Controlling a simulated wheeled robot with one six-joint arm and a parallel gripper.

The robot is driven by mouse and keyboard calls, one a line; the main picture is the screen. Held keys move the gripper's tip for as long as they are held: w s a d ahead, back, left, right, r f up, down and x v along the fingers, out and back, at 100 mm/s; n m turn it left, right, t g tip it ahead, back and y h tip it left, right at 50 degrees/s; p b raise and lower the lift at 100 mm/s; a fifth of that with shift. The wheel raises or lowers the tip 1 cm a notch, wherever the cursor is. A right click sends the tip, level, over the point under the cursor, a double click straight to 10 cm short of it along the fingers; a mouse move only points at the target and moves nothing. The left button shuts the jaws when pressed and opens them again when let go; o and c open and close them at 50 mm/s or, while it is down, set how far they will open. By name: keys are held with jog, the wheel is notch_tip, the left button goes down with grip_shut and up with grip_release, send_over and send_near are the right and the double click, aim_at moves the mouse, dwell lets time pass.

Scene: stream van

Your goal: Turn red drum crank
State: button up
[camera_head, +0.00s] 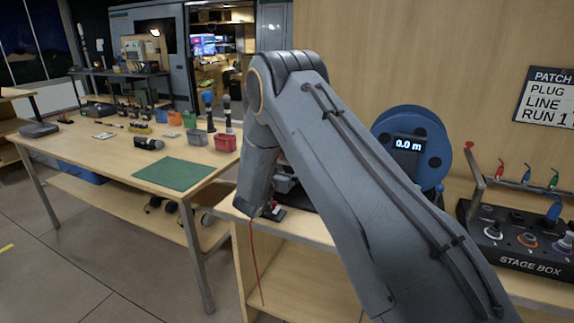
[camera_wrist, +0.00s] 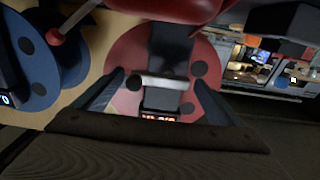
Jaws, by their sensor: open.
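The red drum (camera_wrist: 125,55) with black spots fills the middle of the wrist view. A dark block with red digits (camera_wrist: 158,117) is in front of it. A pale grey bar (camera_wrist: 163,83) crosses between my fingers; I cannot tell whether it is part of the crank. A large red shape (camera_wrist: 170,8) at the top edge is cut off and unclear. My gripper (camera_wrist: 157,88) is open, one finger on each side of the bar, with no clear contact. In the head view my arm hides the red drum.
A blue drum (camera_head: 430,160) reading 0.0 m stands right of my arm. A red knob on a rod (camera_wrist: 55,37) is beside it in the wrist view. The stage box (camera_head: 530,262) is at right. A table (camera_head: 100,150) with small items stands left. A red cable (camera_head: 253,260) hangs down.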

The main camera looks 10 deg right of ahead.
jog(key=c, duration=1)
jog(key=shift+c, duration=0.2)
jog(key=shift+n, duration=0.3)
jog(key=n, duration=0.3)
jog(key=shift+a+r, duration=0.15)
jog(key=shift+r, duration=0.1)
jog(key=n, duration=0.5)
jog(key=shift+w+a+r, duration=0.15)
jog(key=shift+r, duration=0.05)
jog(key=n, duration=0.5)
jog(key=shift+w+a+r, duration=0.1)
jog(key=shift+w+a, duration=0.05)
jog(key=shift+a, duration=0.1)
jog(key=shift+w+a+n, duration=0.1)
jog(key=shift+n, duration=2)
